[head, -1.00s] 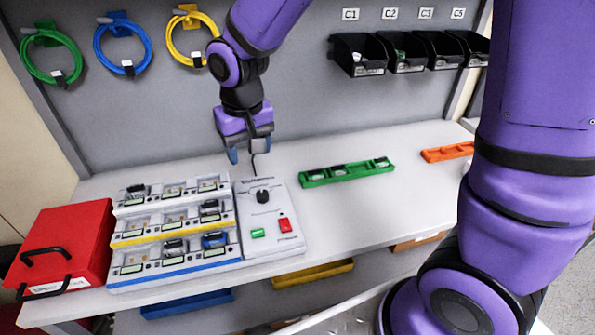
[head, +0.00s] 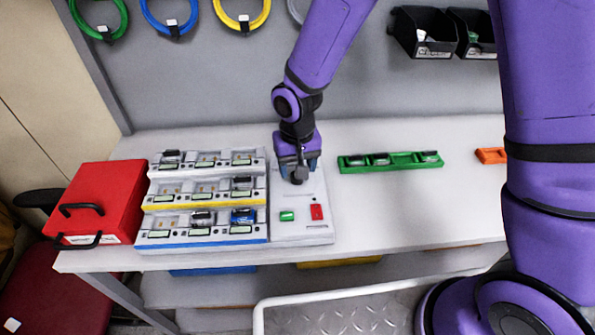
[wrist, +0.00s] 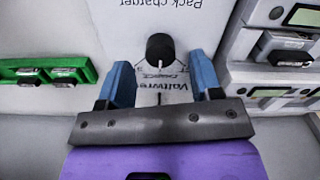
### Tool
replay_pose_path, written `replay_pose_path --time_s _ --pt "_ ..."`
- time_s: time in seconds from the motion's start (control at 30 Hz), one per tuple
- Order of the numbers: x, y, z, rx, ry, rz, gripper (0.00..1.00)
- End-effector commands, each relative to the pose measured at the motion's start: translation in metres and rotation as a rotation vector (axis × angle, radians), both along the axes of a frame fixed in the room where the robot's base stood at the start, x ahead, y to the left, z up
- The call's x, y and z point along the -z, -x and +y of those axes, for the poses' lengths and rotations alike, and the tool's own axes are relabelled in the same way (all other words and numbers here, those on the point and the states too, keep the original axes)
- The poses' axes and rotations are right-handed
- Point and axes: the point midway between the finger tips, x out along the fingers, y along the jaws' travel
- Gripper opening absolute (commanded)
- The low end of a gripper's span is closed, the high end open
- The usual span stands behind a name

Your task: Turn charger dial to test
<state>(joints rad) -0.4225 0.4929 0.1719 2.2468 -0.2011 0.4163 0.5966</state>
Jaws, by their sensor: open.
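The charger panel (head: 302,228) is a light grey box with a black round dial (head: 299,176) on its upper part. The dial also shows in the wrist view (wrist: 160,47), with a pale mark on its edge nearest my gripper. Small lettering beside the dial is upside down and too small to read surely. My gripper (head: 298,165) is over the dial end of the panel, pointing down. In the wrist view my gripper (wrist: 161,75) is open and empty. Its blue fingers are left and right of the dial's line, with the dial just beyond the tips, apart from both.
A green button (head: 287,216) and a red switch (head: 317,212) are on the panel's front. A tiered charging rack (head: 205,237) with several packs stands left of it, then a red case (head: 110,190). A green tray (head: 390,167) lies right, with clear table around it.

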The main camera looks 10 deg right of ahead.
Motion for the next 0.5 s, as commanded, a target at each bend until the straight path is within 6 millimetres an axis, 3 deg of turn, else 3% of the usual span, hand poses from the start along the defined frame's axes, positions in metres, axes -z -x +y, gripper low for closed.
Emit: replay_pose_path --time_s 0.2,0.5 --pt "0.021 0.000 0.000 -0.001 0.000 0.000 0.59" --pt "0.025 0.000 0.000 0.000 0.000 -0.001 0.59"
